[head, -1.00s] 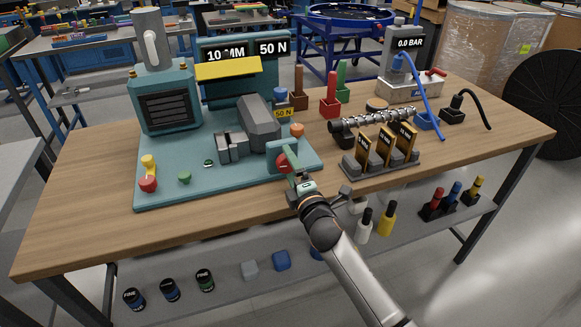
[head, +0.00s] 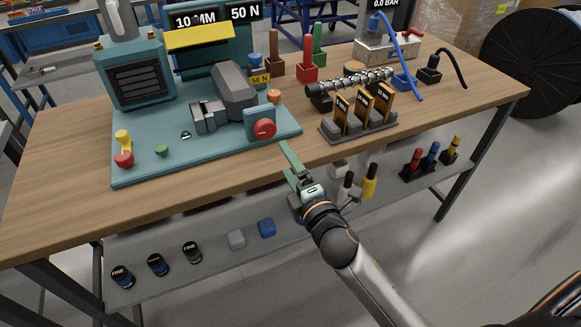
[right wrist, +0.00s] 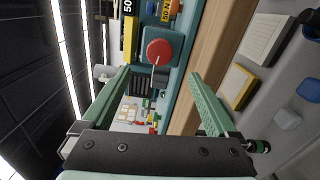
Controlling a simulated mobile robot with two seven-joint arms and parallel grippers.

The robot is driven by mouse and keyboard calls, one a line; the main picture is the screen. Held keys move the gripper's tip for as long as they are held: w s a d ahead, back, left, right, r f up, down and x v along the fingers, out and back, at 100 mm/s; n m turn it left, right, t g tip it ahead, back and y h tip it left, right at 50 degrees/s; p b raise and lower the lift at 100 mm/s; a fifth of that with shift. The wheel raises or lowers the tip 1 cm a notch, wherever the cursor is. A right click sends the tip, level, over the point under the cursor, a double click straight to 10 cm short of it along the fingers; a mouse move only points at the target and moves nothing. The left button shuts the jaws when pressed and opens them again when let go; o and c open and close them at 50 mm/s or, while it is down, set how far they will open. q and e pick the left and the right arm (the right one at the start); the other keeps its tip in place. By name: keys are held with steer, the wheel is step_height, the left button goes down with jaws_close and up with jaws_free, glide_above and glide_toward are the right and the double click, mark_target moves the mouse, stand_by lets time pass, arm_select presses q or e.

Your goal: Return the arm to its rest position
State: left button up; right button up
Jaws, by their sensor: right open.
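My right gripper (head: 287,163) is at the front edge of the wooden table, in front of the teal machine (head: 150,168). In the right wrist view its two green fingers (right wrist: 160,95) stand wide apart with nothing held between them. The red round knob (head: 264,128) on the machine's front block is apart from the fingers; it also shows beyond them in the right wrist view (right wrist: 160,51). My right arm reaches in from the lower right. My left gripper is not in view.
The wooden table (head: 60,197) carries a rack of gold-faced blocks (head: 357,127) and a ribbed metal screw (head: 350,83). A grey lower shelf (head: 320,212) holds jars, blocks and coloured bottles. Open floor lies right of the table, with a black reel (head: 535,65) behind.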

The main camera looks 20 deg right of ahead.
steer(key=shift+s, duration=0.45)
